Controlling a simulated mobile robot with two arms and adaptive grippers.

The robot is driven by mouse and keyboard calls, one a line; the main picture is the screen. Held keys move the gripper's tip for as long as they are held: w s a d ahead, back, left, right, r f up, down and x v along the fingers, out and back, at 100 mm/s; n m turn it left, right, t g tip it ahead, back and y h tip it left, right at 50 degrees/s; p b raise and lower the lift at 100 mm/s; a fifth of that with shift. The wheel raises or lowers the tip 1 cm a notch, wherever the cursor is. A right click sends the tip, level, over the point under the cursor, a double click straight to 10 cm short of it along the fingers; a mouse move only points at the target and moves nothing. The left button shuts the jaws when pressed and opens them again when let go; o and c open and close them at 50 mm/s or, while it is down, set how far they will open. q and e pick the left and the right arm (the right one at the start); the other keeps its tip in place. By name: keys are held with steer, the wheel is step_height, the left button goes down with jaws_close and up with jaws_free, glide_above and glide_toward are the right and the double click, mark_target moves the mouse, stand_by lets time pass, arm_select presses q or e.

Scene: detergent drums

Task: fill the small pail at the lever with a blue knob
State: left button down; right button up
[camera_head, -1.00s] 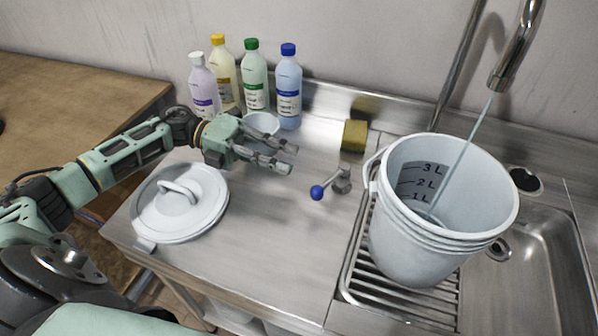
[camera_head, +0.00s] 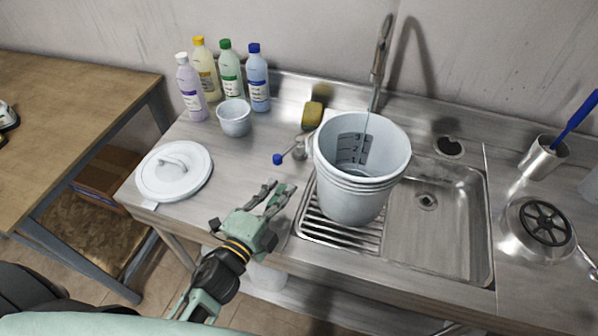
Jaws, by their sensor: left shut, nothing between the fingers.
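The pale pail (camera_head: 349,199) with 1, 2 and 3 marks inside stands upright on the slatted rack (camera_head: 312,224), left of the sink basin. A thin stream of water falls from the tap (camera_head: 379,62) into it; the water level is hard to tell. The lever with a blue knob (camera_head: 278,159) sits on the counter left of the pail, its knob pointing left. My left gripper (camera_head: 279,196) is shut and empty, near the counter's front edge, in front of the knob and apart from it. My right gripper is not in view.
A round white lid (camera_head: 174,172) lies at the counter's left. Several bottles (camera_head: 230,72), a small white cup (camera_head: 234,117) and a yellow sponge (camera_head: 312,115) stand behind. The sink basin (camera_head: 441,228) is empty. A metal strainer pot (camera_head: 540,222) is at right.

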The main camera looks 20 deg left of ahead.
mark_target(289, 150)
arm_select(q)
steer(key=shift+s+f+y, duration=0.1)
steer(key=shift+s+y, duration=0.2)
steer(key=shift+s, duration=0.1)
steer(key=shift+w+a, duration=0.1)
steer(key=shift+w, duration=0.05)
steer(key=w+p, duration=0.1)
steer(key=w, duration=0.3)
steer(key=shift+w+f, duration=0.15)
steer(key=shift+w, duration=0.1)
steer(key=w, duration=0.2)
steer(key=w+d+p, duration=0.1)
steer(key=w, duration=0.1)
steer(key=shift+w+d+f, duration=0.1)
steer(key=shift+w+f, duration=0.05)
steer(key=shift+w, duration=0.1)
steer(key=shift+w+f, duration=0.15)
steer(key=shift+w, duration=0.2)
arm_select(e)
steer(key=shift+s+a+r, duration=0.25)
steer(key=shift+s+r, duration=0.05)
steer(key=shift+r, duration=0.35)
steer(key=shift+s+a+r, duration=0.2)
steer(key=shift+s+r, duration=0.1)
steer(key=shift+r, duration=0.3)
